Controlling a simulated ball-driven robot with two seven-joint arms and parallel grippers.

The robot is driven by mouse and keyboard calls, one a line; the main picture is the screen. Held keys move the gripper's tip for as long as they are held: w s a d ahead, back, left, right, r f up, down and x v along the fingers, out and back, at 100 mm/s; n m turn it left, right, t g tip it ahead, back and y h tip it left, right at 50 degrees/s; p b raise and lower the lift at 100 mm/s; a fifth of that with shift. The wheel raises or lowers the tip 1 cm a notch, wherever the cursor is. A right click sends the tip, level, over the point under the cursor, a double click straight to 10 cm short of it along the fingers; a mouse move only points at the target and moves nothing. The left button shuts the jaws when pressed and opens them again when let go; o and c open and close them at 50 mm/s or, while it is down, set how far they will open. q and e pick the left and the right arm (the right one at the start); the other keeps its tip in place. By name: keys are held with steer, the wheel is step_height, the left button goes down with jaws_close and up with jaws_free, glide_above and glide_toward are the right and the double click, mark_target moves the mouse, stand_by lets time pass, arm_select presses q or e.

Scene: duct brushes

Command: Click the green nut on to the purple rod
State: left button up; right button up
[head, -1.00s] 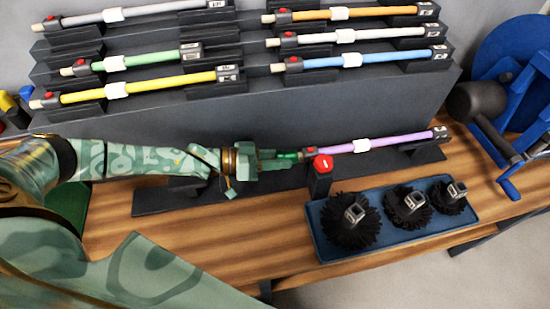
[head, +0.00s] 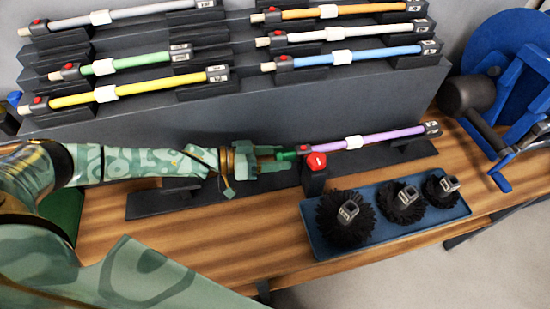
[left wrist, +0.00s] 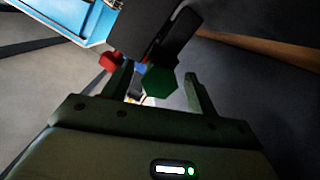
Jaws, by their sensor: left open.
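The purple rod (head: 380,138) lies on a dark stand at the front of the rack, with a white band and a dark collar with a red button at its left end. The green nut (head: 288,155) is at that left end, in line with the rod; I cannot tell whether it is fully seated. It shows as a green hexagon in the left wrist view (left wrist: 160,80). My left gripper (head: 278,158) is open, its fingers on either side of the nut with visible gaps in the wrist view. My right gripper is not in view.
A blue tray (head: 390,235) holds three black brushes. Other coloured rods rest on the grey rack (head: 240,112) behind. A blue crank device (head: 520,100) stands at right.

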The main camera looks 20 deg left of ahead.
arm_select(q)
steer(key=shift+r, duration=0.5)
steer(key=s+d+r+p, duration=0.5)
steer(key=s+r+p, duration=0.2)
steer(key=s+r, duration=0.5)
steer(key=shift+s, duration=0.5)
steer(key=shift+s+f, duration=0.1)
